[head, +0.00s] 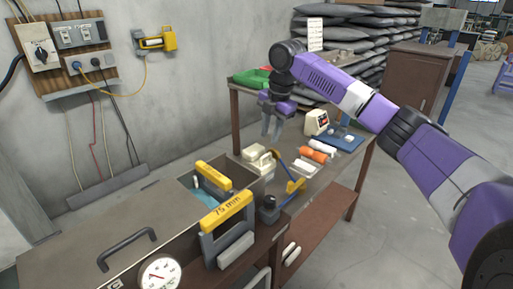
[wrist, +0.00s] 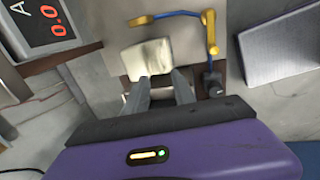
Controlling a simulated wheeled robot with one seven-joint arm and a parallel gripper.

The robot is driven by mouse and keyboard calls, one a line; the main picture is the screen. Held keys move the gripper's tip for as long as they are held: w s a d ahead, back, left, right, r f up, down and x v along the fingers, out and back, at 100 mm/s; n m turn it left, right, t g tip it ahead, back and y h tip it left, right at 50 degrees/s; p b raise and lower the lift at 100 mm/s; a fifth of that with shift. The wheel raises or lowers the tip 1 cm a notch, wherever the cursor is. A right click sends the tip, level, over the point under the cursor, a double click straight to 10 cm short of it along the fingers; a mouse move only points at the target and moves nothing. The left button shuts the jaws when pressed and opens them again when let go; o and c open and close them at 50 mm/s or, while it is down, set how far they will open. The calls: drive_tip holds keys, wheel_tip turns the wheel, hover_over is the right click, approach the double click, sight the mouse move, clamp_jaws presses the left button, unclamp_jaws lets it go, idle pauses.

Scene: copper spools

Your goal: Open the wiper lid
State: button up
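A cream, box-like object (head: 262,162) sits on the bench beside the blue and yellow bracket; I take it for the wiper, but its label and lid seam are too small to tell. It also shows in the wrist view (wrist: 147,58), just beyond my fingertips. My gripper (head: 271,132) hangs above the bench, fingers pointing down, above the cream object. In the wrist view its two grey fingers (wrist: 163,78) are apart with nothing seen between them. Whether the fingers touch the cream object cannot be told for sure; in the head view they look above it.
A blue and yellow bracket (head: 290,180) stands right of the cream object. Yellow handles marked 75 mm (head: 226,210) rise in front, near a round gauge (head: 159,272).

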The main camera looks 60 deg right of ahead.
drive_tip(key=p, duration=0.1)
hover_over(266, 164)
drive_tip(key=shift+f, duration=3.75)
clamp_jaws()
